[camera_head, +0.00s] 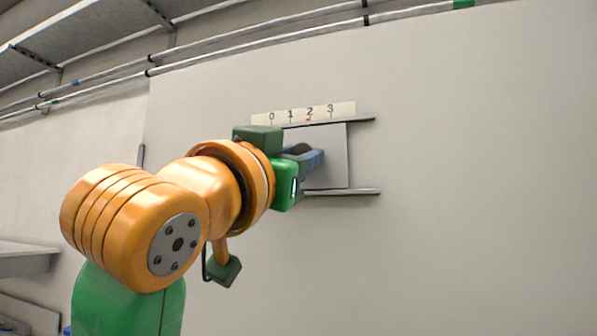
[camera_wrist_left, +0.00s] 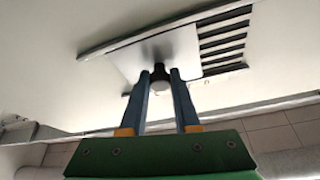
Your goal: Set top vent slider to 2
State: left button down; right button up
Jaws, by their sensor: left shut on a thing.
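The vent slider is a flat grey plate (camera_head: 335,165) between two rails on the wall panel. A pale scale strip (camera_head: 345,108) marked 0, 1, 2, 3 runs above it. A small red mark (camera_head: 308,120) shows just under the 2. My left gripper (camera_head: 316,158) is at the plate, its blue fingers hiding the knob in the head view. In the left wrist view, my left gripper (camera_wrist_left: 160,74) has its fingers on either side of the dark knob (camera_wrist_left: 160,86) and is shut on it. The plate also shows there (camera_wrist_left: 182,50). My right gripper is out of view.
Dark open vent slots (camera_wrist_left: 225,42) show beside the plate in the left wrist view. The upper rail (camera_head: 360,120) and lower rail (camera_head: 355,192) stick out from the wall. Pipes (camera_head: 250,45) run along the top. The wall to the right is clear.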

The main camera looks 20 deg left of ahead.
pick_arm(q)
jog(key=shift+s+r, duration=0.1)
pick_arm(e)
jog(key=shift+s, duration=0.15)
pick_arm(q)
jog(key=c, duration=0.6)
grip_release()
jog(key=shift+c, duration=0.2)
jog(key=shift+s, duration=0.2)
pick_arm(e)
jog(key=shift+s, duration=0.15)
pick_arm(q)
jog(key=d+b+v, duration=0.1)
jog(key=b+v, duration=0.4)
jog(key=v, duration=0.2)
jog(key=shift+a, duration=0.45)
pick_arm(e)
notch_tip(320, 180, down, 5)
